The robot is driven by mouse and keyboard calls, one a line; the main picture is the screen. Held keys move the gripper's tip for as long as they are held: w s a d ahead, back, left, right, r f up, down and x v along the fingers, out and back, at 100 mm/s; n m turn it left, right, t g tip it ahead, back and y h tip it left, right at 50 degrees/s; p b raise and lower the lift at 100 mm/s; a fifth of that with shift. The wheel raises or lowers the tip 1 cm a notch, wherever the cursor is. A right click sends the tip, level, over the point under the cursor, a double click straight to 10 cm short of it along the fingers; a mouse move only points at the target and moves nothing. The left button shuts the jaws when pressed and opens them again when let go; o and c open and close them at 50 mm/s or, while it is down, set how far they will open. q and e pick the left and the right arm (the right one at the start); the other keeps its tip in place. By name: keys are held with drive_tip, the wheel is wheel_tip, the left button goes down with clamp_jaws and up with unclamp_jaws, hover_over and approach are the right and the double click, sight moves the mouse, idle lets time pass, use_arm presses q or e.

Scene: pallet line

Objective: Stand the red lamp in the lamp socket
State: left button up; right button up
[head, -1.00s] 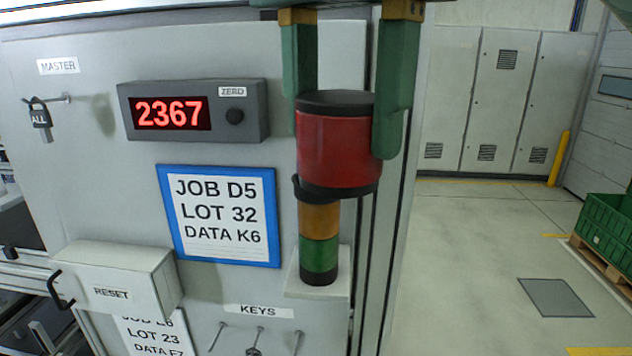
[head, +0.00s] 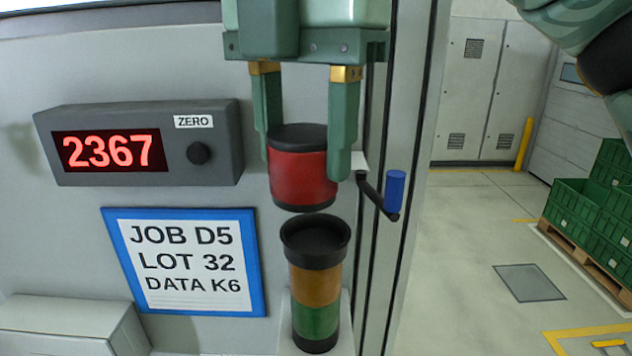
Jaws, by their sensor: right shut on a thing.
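The red lamp (head: 300,178) is a short red cylinder with a black top and a black base. My right gripper (head: 301,168) comes down from above and is shut on it, one finger on each side. The lamp socket (head: 315,237) is a black open cup on top of an orange and green stack, on a pale bracket on the panel. The socket looks empty. The lamp hangs just above it in the picture, a little to the left and slightly tilted, with a narrow gap between them. My left gripper is out of view.
A grey display (head: 150,145) reading 2367 and a blue-framed job card (head: 185,262) are on the panel at left. A crank with a blue handle (head: 395,190) sticks out right of the lamp. Green crates (head: 585,215) stand on a pallet at far right.

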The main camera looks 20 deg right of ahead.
drive_tip(key=w+f, duration=0.1)
drive_tip(key=w+d+f, duration=0.1)
drive_tip(key=w+f, duration=0.1)
drive_tip(key=shift+d+f+p, duration=0.25)
drive_tip(key=shift+f+p, duration=0.05)
drive_tip(key=shift+p, duration=0.05)
drive_tip(key=shift+w+f, duration=0.15)
drive_tip(key=shift+f, duration=0.15)
wheel_tip(320, 180, down, 3)
drive_tip(key=shift+d+r+p, duration=0.15)
drive_tip(key=shift+p, duration=0.2)
drive_tip(key=shift+c, duration=0.5)
drive_tip(key=shift+f, duration=0.35)
drive_tip(key=shift+c, duration=0.4)
drive_tip(key=shift+d+f, duration=0.1)
drive_tip(key=shift+f, duration=0.05)
drive_tip(key=shift+c, duration=1.2)
drive_tip(key=o, duration=1.4)
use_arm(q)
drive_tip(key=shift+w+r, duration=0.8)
